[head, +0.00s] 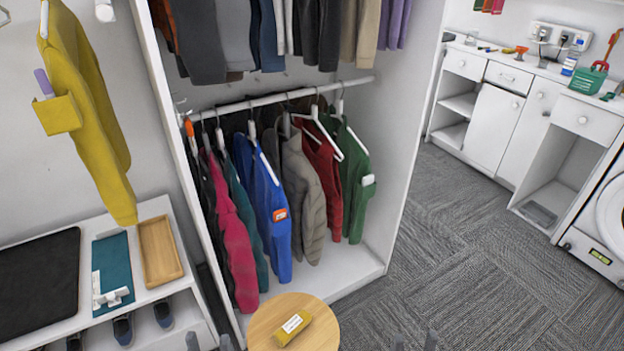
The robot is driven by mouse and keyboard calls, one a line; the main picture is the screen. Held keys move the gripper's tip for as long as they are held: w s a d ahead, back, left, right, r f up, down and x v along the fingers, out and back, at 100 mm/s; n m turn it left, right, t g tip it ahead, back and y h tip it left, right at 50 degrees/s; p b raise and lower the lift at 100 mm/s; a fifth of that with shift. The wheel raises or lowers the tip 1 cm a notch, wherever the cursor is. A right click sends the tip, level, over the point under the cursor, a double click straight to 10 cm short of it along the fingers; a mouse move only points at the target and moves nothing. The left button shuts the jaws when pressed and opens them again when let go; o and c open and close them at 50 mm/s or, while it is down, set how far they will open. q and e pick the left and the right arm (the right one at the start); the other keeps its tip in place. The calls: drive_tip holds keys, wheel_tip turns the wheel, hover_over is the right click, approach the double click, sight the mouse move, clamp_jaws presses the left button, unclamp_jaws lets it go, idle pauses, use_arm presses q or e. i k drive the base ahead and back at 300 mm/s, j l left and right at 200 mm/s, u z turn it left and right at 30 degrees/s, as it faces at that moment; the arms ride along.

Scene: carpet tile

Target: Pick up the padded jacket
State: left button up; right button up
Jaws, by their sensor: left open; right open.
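The padded jacket (308,190) looks like the grey-beige quilted one hanging from the lower rail (275,100) of the open wardrobe. It hangs between a blue jacket (272,205) on its left and a red garment (325,170) on its right, so its sides are partly hidden. Only the fingertips of my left gripper (208,342) show at the bottom edge, apart and empty, left of the round table. The fingertips of my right gripper (415,342) show at the bottom edge, right of the table, also apart and empty. Both are well below and nearer than the jacket.
A round wooden table (325,335) with a yellow packet (292,328) stands between my grippers, in front of the wardrobe. A shoe bench (150,212) and a hanging mustard coat (85,110) are on the left. The carpet (445,270) right of the wardrobe is clear.

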sight(281, 146)
drive_tip(key=i+l+u, duration=0.45)
drive_tip(key=l, duration=0.15)
drive_tip(key=i+l+u, duration=0.25)
drive_tip(key=l+u, duration=0.15)
drive_tip(key=l, duration=0.3)
drive_tip(key=i+l+u, duration=0.2)
drive_tip(key=l+u, duration=0.25)
drive_tip(key=l, duration=0.3)
drive_tip(key=l+u, duration=0.4)
drive_tip(key=l, duration=0.45)
drive_tip(key=l+u, duration=0.45)
drive_tip(key=l, duration=0.4)
